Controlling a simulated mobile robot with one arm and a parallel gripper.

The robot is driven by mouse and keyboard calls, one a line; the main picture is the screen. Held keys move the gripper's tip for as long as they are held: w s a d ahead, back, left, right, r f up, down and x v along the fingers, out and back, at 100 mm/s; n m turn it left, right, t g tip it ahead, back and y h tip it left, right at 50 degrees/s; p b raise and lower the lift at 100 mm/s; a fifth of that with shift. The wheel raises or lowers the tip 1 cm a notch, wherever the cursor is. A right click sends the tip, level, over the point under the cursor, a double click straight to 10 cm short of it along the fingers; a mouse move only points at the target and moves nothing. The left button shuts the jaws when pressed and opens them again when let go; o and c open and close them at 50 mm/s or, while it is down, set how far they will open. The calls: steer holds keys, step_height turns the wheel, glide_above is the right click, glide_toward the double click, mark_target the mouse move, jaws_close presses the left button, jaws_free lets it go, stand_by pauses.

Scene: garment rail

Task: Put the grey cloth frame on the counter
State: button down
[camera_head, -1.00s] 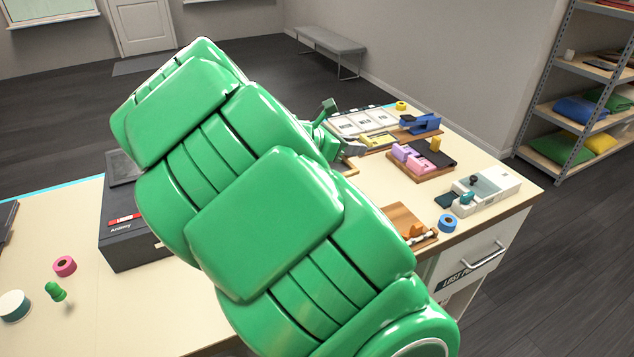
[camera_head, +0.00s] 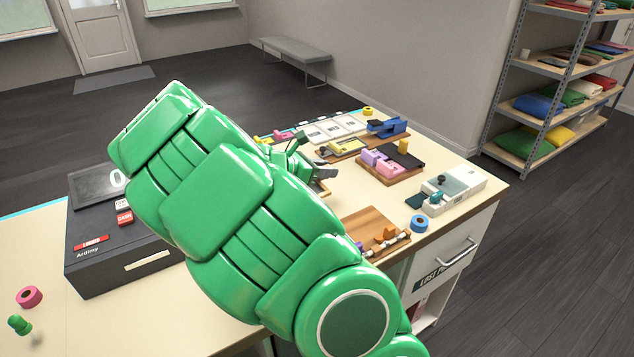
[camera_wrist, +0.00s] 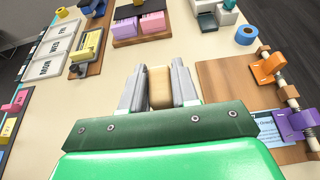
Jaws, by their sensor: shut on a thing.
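My gripper (camera_wrist: 159,88) is shut on a tan wooden piece (camera_wrist: 160,86), seen end-on between the grey fingers in the wrist view. In the head view my gripper (camera_head: 325,170) is over the far middle of the counter (camera_head: 190,318), beyond my green arm. Tan wood shows just below it there. I cannot tell whether the held piece touches the counter. I cannot make out any grey cloth; whether the held piece belongs to the grey cloth frame is unclear, as the wrist housing hides what lies below.
Right of my gripper is a wooden board (camera_wrist: 228,85) with orange and purple clips on a rod. Pink blocks (camera_head: 382,162), white day cards (camera_head: 335,128), blue tape (camera_head: 420,222) and a dark cash box (camera_head: 110,250) stand around. Bare counter lies between the board and the pink blocks.

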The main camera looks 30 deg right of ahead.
steer(key=w+d+f, duration=0.1)
steer(key=w+f, duration=0.1)
steer(key=w+d+f, duration=0.1)
steer(key=w+f, duration=0.1)
steer(key=w, duration=0.1)
steer(key=w+d+f, duration=0.1)
steer(key=w+f, duration=0.1)
steer(key=shift+w+d+f, duration=0.25)
steer(key=shift+w+f, duration=0.15)
steer(key=shift+w+d+f, duration=0.15)
steer(key=shift+w+f, duration=0.05)
steer(key=shift+f, duration=1.75)
steer(key=shift+f, duration=0.15)
steer(key=c, duration=0.8)
jaws_free()
steer(key=shift+c, duration=0.2)
